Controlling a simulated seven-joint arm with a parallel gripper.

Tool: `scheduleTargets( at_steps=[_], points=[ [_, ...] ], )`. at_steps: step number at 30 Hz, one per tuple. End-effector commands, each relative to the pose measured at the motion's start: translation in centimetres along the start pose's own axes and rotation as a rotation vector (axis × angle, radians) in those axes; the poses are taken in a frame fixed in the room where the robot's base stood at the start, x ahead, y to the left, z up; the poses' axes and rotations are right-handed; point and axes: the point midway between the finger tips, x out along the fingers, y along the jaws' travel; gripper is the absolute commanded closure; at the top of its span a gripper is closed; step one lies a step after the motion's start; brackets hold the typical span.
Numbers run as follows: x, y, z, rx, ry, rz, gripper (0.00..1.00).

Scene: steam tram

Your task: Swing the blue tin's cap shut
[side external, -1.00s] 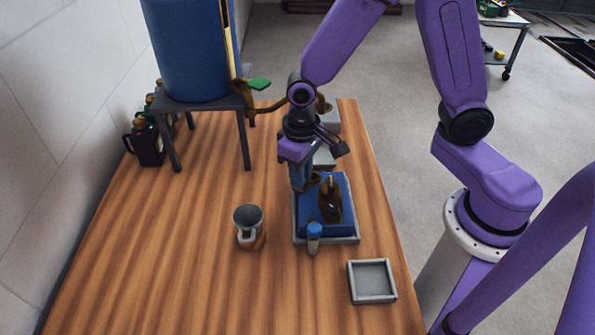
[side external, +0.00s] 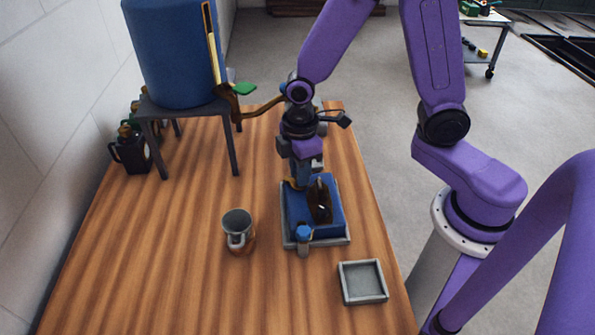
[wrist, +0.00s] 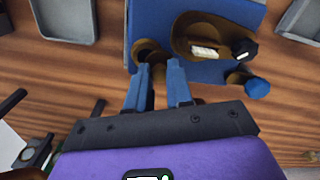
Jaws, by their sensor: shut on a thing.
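The blue tin (side external: 334,221) looks like a flat blue block lying in a grey tray; its blue top also shows in the wrist view (wrist: 146,20). A brass-coloured ring (wrist: 150,52), apparently its neck or cap, sits at the edge by my fingertips. My gripper (side external: 299,181) points down at that end of the tin. In the wrist view its two blue fingers (wrist: 162,70) stand slightly apart, closed on a small part at the ring, apparently the cap. The fingers partly hide it, and I cannot tell the cap's angle.
A dark brown object (side external: 320,203) stands on the blue surface. A small blue-capped bottle (side external: 303,241) is at the tray's front. A grey metal mug (side external: 238,224) stands left; an empty grey tray (side external: 363,282) lies front right. A blue barrel (side external: 175,55) with a spout stands behind.

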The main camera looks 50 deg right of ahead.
Motion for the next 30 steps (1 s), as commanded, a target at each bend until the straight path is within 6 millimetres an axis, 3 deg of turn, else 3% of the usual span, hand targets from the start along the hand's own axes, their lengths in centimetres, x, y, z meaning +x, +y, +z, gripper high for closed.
scheduleTargets(
  at_steps=[15,30],
  points=[
    [0.0,1.0,0.9,-0.422,0.000,0.000,1.00],
    [0.0,1.4,1.1,-0.565,-0.001,-0.001,1.00]
  ],
)
